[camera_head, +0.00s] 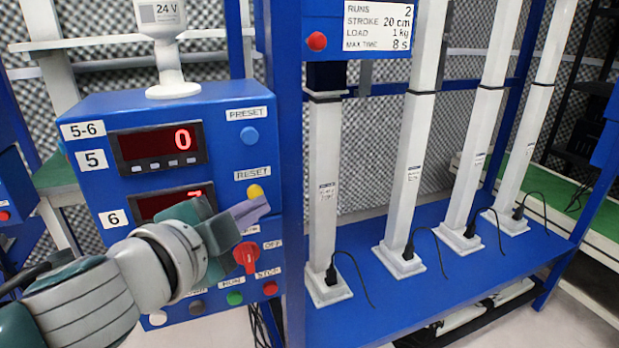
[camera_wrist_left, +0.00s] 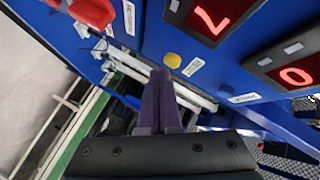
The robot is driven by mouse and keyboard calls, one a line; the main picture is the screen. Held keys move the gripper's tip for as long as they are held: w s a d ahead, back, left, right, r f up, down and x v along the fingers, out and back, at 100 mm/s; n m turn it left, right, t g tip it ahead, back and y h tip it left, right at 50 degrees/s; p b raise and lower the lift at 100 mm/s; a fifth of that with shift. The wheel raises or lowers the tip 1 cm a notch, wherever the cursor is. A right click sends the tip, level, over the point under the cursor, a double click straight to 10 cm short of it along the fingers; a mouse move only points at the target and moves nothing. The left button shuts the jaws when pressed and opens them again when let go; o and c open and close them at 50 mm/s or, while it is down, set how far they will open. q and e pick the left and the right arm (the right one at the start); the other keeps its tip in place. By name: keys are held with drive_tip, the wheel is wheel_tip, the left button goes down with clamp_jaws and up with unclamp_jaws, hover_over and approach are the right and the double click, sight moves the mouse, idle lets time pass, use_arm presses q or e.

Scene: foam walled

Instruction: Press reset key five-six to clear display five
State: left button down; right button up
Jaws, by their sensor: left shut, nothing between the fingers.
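The blue control box (camera_head: 110,105) carries a "5-6" label at its upper left. Display five (camera_head: 160,146) reads a red 0. Display six (camera_head: 165,203) is partly hidden by my left gripper; in the left wrist view display six (camera_wrist_left: 212,18) reads 7. The yellow reset key (camera_head: 255,191) sits under the RESET label, and the key also shows in the left wrist view (camera_wrist_left: 172,60). My left gripper (camera_head: 262,208) is shut and empty, its tips just below the key in the head view. Whether they touch it I cannot tell. My right gripper is not in view.
A blue preset key (camera_head: 250,136) lies above the reset key. A red rotary switch (camera_head: 246,257), a green run key (camera_head: 235,298) and a red stop key (camera_head: 270,288) lie below. A blue post (camera_head: 290,180) and several white columns stand to the right.

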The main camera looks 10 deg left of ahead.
use_arm(q)
drive_tip(key=shift+s+d, duration=0.1)
drive_tip(key=shift+s, duration=0.1)
drive_tip(key=s+d, duration=0.1)
drive_tip(key=s, duration=0.1)
drive_tip(key=s+d, duration=0.2)
drive_tip(key=shift+s, duration=0.1)
idle(0.5)
idle(0.4)
